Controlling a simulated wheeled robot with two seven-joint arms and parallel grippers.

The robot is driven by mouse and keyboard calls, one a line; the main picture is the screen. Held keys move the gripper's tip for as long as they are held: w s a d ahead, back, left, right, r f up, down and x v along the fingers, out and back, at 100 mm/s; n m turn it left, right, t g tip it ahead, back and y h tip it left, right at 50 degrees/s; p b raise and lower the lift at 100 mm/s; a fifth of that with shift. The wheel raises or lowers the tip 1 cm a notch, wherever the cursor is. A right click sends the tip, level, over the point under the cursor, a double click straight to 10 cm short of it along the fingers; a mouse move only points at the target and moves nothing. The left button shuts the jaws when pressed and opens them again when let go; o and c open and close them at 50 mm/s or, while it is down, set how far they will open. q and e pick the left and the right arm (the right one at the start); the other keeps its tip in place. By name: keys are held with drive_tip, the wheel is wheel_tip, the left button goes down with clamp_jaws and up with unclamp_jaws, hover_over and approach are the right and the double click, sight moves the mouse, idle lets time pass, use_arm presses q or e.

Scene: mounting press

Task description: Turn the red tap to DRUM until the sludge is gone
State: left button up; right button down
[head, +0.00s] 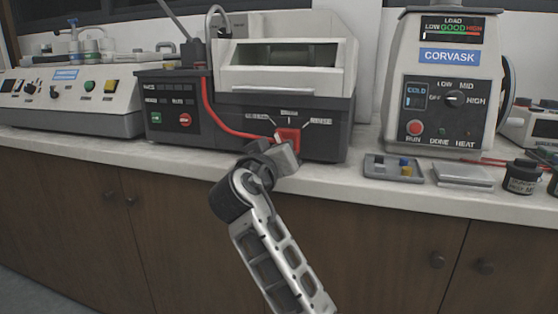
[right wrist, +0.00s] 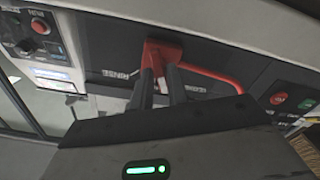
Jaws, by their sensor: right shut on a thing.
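The red tap (head: 288,137) is on the front of the dark-based machine (head: 240,118), below its pale hood. Small white labels with pointer lines fan out above it; the lettering is too small to read surely. My right gripper (head: 285,148) reaches up from below and is shut on the tap, hiding much of its handle. In the right wrist view both dark fingers (right wrist: 158,76) close on the red tap (right wrist: 163,48). Which label the handle points to cannot be told. No sludge can be made out. My left gripper is not in view.
A red hose (head: 222,122) runs down the machine's front to the tap. A green and a red button (head: 185,119) sit left of it. A Corvask unit (head: 444,85), a small tray (head: 393,169) and a dark jar (head: 521,177) stand to the right.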

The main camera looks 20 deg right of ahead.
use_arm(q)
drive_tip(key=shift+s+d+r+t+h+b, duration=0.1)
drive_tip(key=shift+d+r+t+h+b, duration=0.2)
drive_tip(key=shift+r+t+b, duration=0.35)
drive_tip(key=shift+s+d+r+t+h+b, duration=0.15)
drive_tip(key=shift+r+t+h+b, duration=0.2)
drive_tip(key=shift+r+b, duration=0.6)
use_arm(e)
drive_tip(key=shift+m, duration=2.5)
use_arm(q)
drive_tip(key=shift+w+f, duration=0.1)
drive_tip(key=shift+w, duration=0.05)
use_arm(e)
drive_tip(key=c, duration=1.5)
unclamp_jaws()
use_arm(q)
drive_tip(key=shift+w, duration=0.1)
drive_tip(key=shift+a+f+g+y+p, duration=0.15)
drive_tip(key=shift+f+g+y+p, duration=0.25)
drive_tip(key=shift+p, duration=0.2)
use_arm(e)
drive_tip(key=v, duration=1.2)
